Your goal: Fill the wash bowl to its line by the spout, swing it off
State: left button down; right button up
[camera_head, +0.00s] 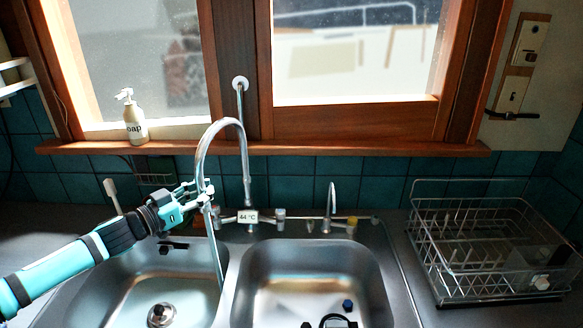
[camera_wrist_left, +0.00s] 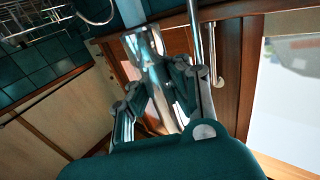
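The chrome gooseneck spout (camera_head: 243,140) arches over the sink, its outlet end toward the left basin. My left gripper (camera_head: 203,193) is at the lower end of the spout. In the left wrist view its fingers (camera_wrist_left: 158,78) close in on both sides of the chrome tube (camera_wrist_left: 143,44) and appear shut on it. A thin, clear stream (camera_head: 215,250) drops from the outlet into the left basin, close to the divider. I cannot make out a wash bowl or a fill line. My right gripper is not in view.
The left basin (camera_head: 110,295) has a drain; the right basin (camera_head: 280,262) holds small dark things at the bottom edge. A small tap (camera_head: 331,205), wire rack (camera_head: 470,285) and sill soap bottle (camera_head: 134,125) stand around.

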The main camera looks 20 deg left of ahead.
pick_arm(q)
jog(key=a+m+g+h, duration=0.1)
jog(key=a+m+h, duration=0.1)
jog(key=a, duration=0.1)
jog(key=shift+w+a+f+g+h, duration=0.1)
jog(key=shift+a+f+g+h, duration=0.1)
jog(key=shift+a+g+h, duration=0.15)
jog(key=shift+d, duration=0.1)
jog(key=shift+w+a+g+h, duration=0.1)
jog(key=shift+a+g+h, duration=0.25)
jog(key=shift+a, duration=0.1)
dwell(6.8)
